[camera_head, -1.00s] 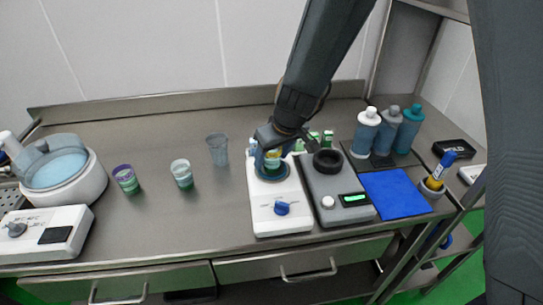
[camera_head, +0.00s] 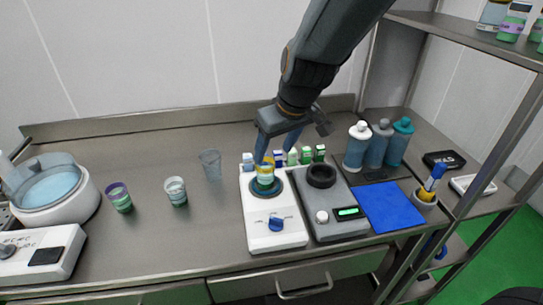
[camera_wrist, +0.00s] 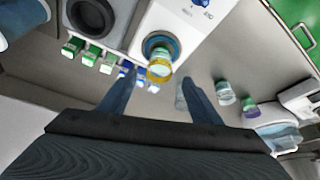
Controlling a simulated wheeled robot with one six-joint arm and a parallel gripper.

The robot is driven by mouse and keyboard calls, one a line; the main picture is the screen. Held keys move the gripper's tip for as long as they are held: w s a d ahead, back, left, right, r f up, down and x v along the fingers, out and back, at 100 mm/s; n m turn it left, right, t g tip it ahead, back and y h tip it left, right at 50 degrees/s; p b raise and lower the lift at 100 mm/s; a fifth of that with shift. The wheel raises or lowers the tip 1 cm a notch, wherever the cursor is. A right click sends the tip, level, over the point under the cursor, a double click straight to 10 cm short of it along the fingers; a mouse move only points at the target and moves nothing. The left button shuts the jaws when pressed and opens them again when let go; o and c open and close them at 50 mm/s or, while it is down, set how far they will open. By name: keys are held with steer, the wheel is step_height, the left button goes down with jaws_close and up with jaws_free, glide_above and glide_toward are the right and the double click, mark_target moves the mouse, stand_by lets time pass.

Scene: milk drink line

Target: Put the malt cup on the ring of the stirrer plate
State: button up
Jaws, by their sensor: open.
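The malt cup (camera_head: 265,172), a clear cup with a yellow band and green contents, stands upright on the dark ring (camera_head: 277,187) of the white stirrer plate (camera_head: 273,226). In the wrist view the cup (camera_wrist: 160,66) sits on the blue-grey ring (camera_wrist: 152,42), beyond the fingertips. My gripper (camera_head: 275,153) is open just above and behind the cup. Its two blue fingers are apart with nothing between them in hold. The near part of the ring is visible; the cup hides its middle.
A grey device with a black ring (camera_head: 321,175) stands right of the stirrer plate. A clear cup (camera_head: 211,165), a white-banded cup (camera_head: 175,191) and a purple-banded cup (camera_head: 119,197) stand left. A blue mat (camera_head: 390,206) lies right.

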steer(key=shift+r, duration=0.2)
steer(key=s+d+f+m+h, duration=0.1)
steer(key=s+d+m, duration=0.1)
steer(key=s+d, duration=0.2)
steer(key=s+d+f+m+g, duration=0.1)
steer(key=s+d+f+m, duration=0.1)
steer(key=d, duration=0.9)
steer(key=s+d+f+m+g+h, duration=0.1)
steer(key=s+d+f+m, duration=0.1)
steer(key=s+d, duration=0.3)
steer(key=shift+s+d+m+h, duration=0.35)
steer(key=shift+d+m, duration=0.35)
steer(key=shift+d, duration=0.45)
steer(key=shift+f, duration=0.1)
steer(key=shift+f+b, duration=0.65)
steer(key=shift+f, duration=0.1)
